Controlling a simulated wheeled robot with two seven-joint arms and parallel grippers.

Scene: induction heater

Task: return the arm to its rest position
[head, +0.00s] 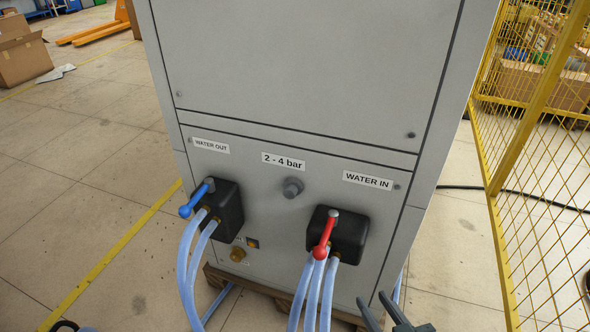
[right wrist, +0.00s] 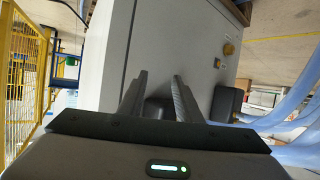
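My right gripper (head: 374,300) is at the bottom edge of the head view, below and right of the red-handled valve (head: 323,240). In the right wrist view its two fingers (right wrist: 160,85) stand apart with nothing between them, pointing toward the grey cabinet (right wrist: 185,40). The fingers appear clear of the valve and hoses. My left gripper does not show clearly in either view.
The grey cabinet (head: 300,60) fills the middle. A blue-handled valve (head: 200,200) sits on its left, with pale blue hoses (head: 188,270) hanging down. A yellow mesh fence (head: 535,150) stands at right. Cardboard boxes (head: 25,60) lie far left. Floor at left is open.

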